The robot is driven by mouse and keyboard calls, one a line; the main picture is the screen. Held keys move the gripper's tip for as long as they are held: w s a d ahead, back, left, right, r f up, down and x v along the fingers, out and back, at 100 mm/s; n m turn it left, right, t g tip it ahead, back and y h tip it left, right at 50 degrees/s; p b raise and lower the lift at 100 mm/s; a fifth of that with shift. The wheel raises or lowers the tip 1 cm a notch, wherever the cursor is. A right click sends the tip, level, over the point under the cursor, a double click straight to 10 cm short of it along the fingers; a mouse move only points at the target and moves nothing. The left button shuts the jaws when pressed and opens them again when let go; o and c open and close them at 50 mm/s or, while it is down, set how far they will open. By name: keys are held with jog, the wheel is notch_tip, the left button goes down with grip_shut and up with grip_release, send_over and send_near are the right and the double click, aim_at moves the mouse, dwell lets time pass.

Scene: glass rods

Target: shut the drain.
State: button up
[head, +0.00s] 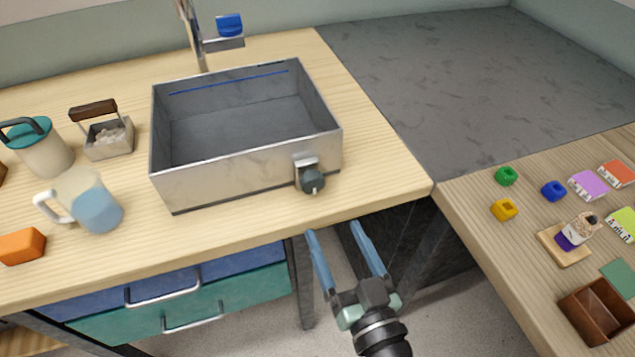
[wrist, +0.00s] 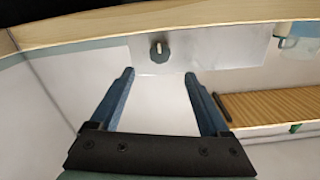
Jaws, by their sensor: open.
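A grey metal basin (head: 235,172) stands on the wooden counter, with a faucet behind it. A dark round drain knob (head: 313,181) with a light mark sits on the basin's front wall near its right end. The knob also shows in the wrist view (wrist: 159,52), above and between my fingers. My gripper (head: 333,229) is open and empty, in front of and below the counter edge, apart from the knob. In the wrist view my gripper (wrist: 160,75) has its two blue fingers spread wide. The drain opening itself is not visible.
A glass jug (head: 92,206), a teal-lidded pitcher (head: 45,150), a handled box (head: 107,138) and an orange block (head: 22,246) stand left of the basin. Drawers (head: 200,307) lie below the counter. Small coloured items and a brown box (head: 590,312) are on the right counter.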

aim_at(314, 187)
jog(key=p+x, duration=0.1)
jog(key=x, duration=0.9)
jog(key=shift+p, duration=0.35)
jog(key=shift+c, duration=0.2)
grip_shut()
